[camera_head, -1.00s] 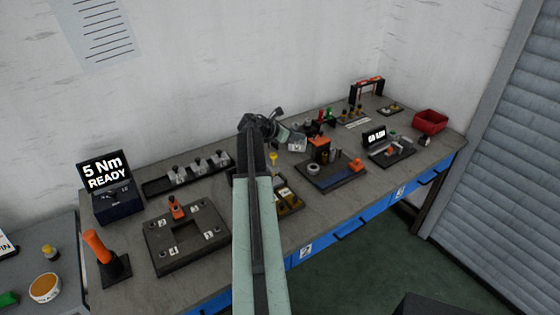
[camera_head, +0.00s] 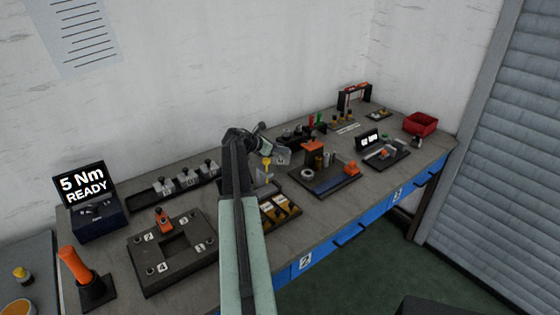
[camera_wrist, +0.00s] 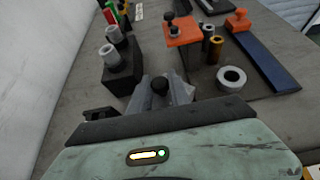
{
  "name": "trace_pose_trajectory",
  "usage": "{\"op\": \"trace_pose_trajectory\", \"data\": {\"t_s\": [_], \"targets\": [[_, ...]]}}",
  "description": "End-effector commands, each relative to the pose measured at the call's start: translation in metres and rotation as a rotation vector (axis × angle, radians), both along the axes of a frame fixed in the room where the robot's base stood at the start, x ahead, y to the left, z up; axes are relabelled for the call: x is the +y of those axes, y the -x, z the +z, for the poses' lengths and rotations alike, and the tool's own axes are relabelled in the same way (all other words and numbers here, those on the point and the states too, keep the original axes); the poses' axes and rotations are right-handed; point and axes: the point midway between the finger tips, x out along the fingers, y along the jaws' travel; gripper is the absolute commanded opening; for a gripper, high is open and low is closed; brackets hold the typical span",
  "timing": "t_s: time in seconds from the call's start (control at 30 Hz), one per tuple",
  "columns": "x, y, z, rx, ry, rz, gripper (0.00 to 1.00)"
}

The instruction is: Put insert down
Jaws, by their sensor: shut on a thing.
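My gripper (camera_head: 272,148) is shut on a grey metal insert with a black knob (camera_wrist: 158,94). In the head view the insert (camera_head: 283,157) shows as a small pale block at the end of my arm, over the back middle of the bench. Whether the insert touches anything below cannot be told. Similar silver inserts with dark knobs stand in a black rack (camera_head: 142,200) at the back left.
In the wrist view a black block (camera_wrist: 122,68) with silver cylinders is close on the left. On the right are an orange-topped fixture (camera_wrist: 183,32), a ring (camera_wrist: 231,77) and brass posts. A dark plate with a square opening (camera_head: 150,268) lies at the front left.

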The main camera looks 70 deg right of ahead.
Motion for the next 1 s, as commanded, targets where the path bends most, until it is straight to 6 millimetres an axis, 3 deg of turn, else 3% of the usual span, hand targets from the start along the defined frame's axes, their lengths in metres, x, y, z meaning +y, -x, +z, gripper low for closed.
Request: {"op": "trace_pose_trajectory", "data": {"t_s": [0.2,0.57,0.6,0.67,1.0], "targets": [[0.0,0.0,-0.037,0.001,0.001,0.001,0.0],[0.0,-0.001,-0.037,0.001,0.001,0.001,0.0],[0.001,-0.001,-0.036,0.0,0.0,0.001,0.28],[0.001,-0.001,-0.036,0.0,0.0,0.002,0.45],[0.001,-0.002,-0.033,0.0,0.0,0.002,0.45]]}}
